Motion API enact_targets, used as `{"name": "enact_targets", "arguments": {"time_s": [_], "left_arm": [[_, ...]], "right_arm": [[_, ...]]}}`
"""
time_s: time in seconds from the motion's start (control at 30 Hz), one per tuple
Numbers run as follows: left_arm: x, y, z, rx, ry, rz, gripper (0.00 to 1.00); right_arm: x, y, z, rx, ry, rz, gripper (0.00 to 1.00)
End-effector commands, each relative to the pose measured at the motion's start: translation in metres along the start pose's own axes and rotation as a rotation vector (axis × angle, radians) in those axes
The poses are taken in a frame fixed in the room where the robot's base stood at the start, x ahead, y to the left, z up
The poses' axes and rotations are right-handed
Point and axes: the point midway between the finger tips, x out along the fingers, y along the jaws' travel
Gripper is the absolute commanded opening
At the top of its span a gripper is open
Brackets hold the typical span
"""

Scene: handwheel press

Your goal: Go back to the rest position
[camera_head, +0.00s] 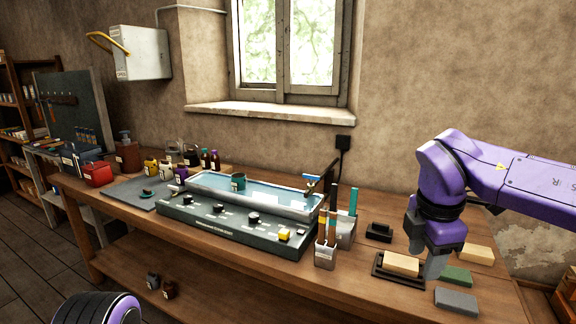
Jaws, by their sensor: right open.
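My right gripper (435,268) reaches in from the right on its purple arm and points down over the right end of the wooden workbench (370,292). It is open, and I see nothing held in it. Its fingers are beside a tan block (401,264) that sits in a black tray (386,275). A green block (458,275) lies just to the right of the fingers. I cannot tell whether the fingers touch either block. My left gripper is not in view.
A grey block (456,300) and another tan block (478,254) lie near the gripper. A holder with upright tools (326,254) stands left of the tray. A long machine with a water basin (245,236) fills the bench's middle. The wall and window are behind.

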Motion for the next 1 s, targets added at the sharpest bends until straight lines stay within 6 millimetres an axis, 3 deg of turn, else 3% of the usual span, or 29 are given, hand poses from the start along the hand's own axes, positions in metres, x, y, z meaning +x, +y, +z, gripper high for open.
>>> {"name": "enact_targets", "arguments": {"time_s": [0.2, 0.27, 0.37, 0.47, 0.5, 0.63, 0.67, 0.8, 0.9, 1.0], "left_arm": [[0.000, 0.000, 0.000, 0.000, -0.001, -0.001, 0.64], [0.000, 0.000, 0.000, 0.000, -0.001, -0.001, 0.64], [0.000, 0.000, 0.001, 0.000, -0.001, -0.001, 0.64], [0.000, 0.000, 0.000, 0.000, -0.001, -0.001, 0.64], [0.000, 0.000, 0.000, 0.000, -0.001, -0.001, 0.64], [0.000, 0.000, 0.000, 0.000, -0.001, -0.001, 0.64], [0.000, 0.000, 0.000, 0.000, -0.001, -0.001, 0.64], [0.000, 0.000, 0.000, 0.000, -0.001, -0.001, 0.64], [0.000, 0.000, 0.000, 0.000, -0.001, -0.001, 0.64], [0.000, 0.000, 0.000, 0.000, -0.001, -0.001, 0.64]], "right_arm": [[0.040, 0.024, 0.026, -0.555, -0.299, 0.092, 0.49], [0.064, 0.030, 0.031, -0.797, -0.427, 0.067, 0.49], [0.123, 0.033, 0.033, -1.345, -0.666, -0.064, 0.49], [0.194, 0.017, 0.021, -1.974, -0.840, -0.271, 0.49], [0.222, 0.003, 0.014, -2.209, -0.875, -0.352, 0.49], [0.298, -0.056, -0.007, -2.852, -0.884, -0.548, 0.49], [0.313, -0.073, -0.011, 2.947, 0.857, 0.570, 0.49], [0.369, -0.164, -0.023, 2.547, 0.511, 0.454, 0.49], [0.394, -0.234, -0.022, 2.363, 0.317, 0.361, 0.49], [0.406, -0.292, -0.013, 2.260, 0.162, 0.310, 0.49]]}}
